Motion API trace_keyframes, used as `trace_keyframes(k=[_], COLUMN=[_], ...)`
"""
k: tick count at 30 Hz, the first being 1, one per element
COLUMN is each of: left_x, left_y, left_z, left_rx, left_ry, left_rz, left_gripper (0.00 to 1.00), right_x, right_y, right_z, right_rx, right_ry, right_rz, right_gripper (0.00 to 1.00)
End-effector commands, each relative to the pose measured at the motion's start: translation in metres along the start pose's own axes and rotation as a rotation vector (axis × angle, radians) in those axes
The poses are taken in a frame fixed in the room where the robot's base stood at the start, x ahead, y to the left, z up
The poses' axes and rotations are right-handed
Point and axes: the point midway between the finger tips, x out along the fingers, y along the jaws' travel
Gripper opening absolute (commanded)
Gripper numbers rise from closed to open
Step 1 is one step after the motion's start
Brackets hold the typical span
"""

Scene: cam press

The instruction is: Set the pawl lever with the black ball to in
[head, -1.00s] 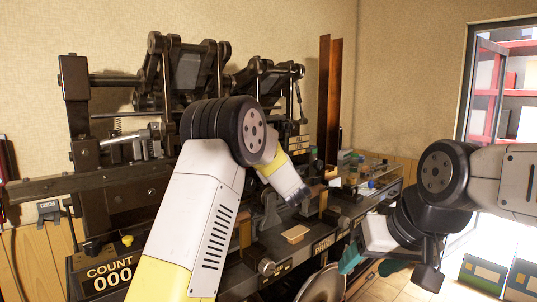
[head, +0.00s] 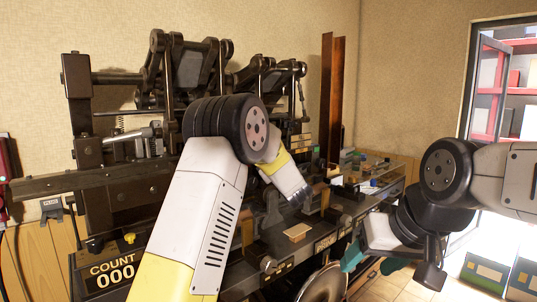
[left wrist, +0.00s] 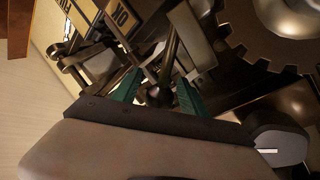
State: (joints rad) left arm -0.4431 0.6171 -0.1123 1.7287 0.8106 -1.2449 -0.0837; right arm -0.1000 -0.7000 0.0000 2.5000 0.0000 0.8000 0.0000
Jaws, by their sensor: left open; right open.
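In the left wrist view the pawl lever's black ball (left wrist: 158,95) sits on a dark rod (left wrist: 170,52). My left gripper (left wrist: 158,92) is open, with one green finger on each side of the ball. I cannot tell whether the fingers touch it. In the head view my left arm hides this lever and the left gripper's fingers. My right gripper (head: 352,257) is at the lower right of the head view, with green fingertips, open and away from the lever.
The dark cam press (head: 120,195) fills the left and middle, with a COUNT 000 panel (head: 113,273). In the left wrist view a toothed wheel (left wrist: 245,50) and a lettered plate (left wrist: 121,17) lie close to the fingers. A bench with small parts (head: 375,175) stands behind.

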Motion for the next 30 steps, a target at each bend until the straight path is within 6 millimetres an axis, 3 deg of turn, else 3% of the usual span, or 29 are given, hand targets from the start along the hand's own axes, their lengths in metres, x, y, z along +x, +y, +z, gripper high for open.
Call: trace_keyframes(k=[12, 24, 30], left_x=[-0.064, -0.074, -0.073], left_y=[0.001, 0.0, 0.001], left_z=[0.001, 0.0, 0.001], left_rx=[0.0, 0.0, -0.001], left_ry=[-0.003, -0.001, -0.007], left_rz=[0.002, 0.0, 0.002], left_gripper=[0.51, 0.51, 0.12], right_x=[0.0, 0.0, 0.0], right_y=[0.0, 0.0, 0.0], right_z=[0.0, 0.0, 0.0], right_rx=[0.0, 0.0, 0.0], right_ry=[0.0, 0.0, 0.0], right_rz=[0.0, 0.0, 0.0], right_gripper=[0.61, 0.61, 0.61])
